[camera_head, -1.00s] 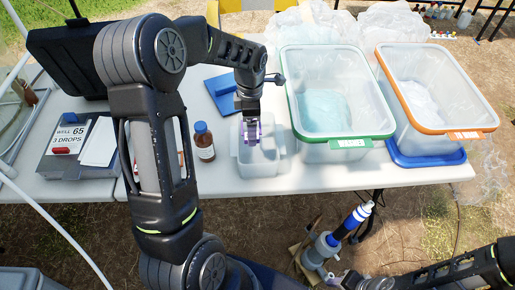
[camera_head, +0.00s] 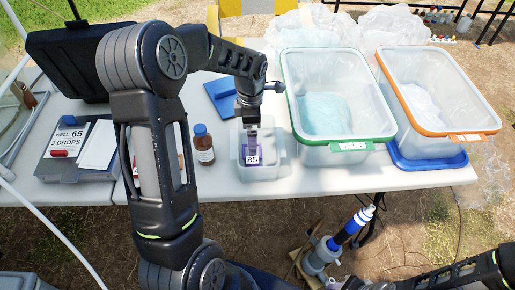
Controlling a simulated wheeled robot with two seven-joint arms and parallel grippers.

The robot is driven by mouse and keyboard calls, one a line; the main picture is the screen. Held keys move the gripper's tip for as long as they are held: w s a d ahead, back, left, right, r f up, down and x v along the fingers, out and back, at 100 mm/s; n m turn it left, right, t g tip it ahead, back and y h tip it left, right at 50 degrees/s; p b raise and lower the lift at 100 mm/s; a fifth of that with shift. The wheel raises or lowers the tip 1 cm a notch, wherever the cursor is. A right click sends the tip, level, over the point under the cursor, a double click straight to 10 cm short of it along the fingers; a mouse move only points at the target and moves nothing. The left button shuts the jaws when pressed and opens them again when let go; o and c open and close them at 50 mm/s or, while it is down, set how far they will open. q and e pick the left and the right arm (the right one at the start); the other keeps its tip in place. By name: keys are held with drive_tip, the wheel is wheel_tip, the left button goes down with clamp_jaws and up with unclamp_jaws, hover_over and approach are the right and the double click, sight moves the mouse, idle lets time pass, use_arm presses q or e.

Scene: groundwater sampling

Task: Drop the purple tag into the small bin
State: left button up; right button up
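The purple tag (camera_head: 244,158) has a white label that appears to read "85" and hangs upright inside the small bin. The small bin (camera_head: 274,178) is a translucent tub near the table's front edge. My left gripper (camera_head: 252,146) points down into the bin and appears shut on the tag's upper part; the fingers partly cover the tag. I cannot see whether the tag touches the bin floor. My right gripper (camera_head: 347,284) is low at the bottom edge, mostly cut off, away from the bin; its fingers are not clear.
A brown bottle (camera_head: 204,151) stands just left of the bin. A green-rimmed tub labelled "WASHED" (camera_head: 350,145) stands close on its right, then an orange-rimmed tub (camera_head: 466,137). A blue flat item (camera_head: 220,92) lies behind. A blue and white device (camera_head: 348,231) stands below the table edge.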

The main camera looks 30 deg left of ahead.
use_arm(q)
wheel_tip(320, 180, up, 8)
drive_tip(key=b, duration=0.1)
idle(0.4)
drive_tip(key=shift+d+f, duration=0.1)
drive_tip(key=shift+f, duration=0.05)
idle(0.6)
